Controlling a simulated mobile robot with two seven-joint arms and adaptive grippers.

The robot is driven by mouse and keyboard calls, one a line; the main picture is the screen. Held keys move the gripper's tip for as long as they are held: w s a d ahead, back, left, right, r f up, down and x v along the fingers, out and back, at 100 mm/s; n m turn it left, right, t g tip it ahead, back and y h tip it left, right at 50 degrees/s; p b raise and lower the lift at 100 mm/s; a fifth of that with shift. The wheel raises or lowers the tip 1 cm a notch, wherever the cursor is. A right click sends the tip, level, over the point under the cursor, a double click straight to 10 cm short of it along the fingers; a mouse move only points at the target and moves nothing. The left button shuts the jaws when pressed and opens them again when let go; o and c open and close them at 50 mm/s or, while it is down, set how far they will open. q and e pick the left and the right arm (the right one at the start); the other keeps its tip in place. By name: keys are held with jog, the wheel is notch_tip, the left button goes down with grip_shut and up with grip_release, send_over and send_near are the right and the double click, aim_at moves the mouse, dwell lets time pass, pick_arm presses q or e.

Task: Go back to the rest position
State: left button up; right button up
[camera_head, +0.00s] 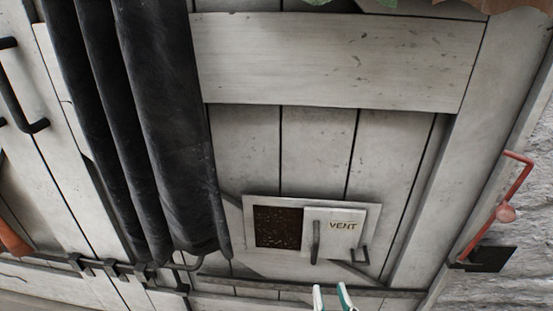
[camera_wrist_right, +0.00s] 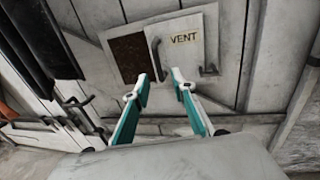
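My right gripper (camera_head: 333,298) shows at the bottom edge of the head view, only its fingertips in sight. In the right wrist view the gripper (camera_wrist_right: 160,85) has its two teal and white fingers apart with nothing between them. It is open and empty, below a small sliding panel marked VENT (camera_head: 341,232), which also shows in the wrist view (camera_wrist_right: 186,42). The panel covers the right part of a framed opening, and a dark brown mesh (camera_head: 278,227) shows at the left. My left gripper is not in view.
A white plank door (camera_head: 330,60) fills most of the view. A dark cloth (camera_head: 165,120) hangs at the left above a row of black hooks (camera_head: 110,267). A red bent handle (camera_head: 506,213) is at the right by a rough wall (camera_head: 525,270). A black door handle (camera_head: 22,95) is at the far left.

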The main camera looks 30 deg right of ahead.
jog(key=shift+r, duration=0.1)
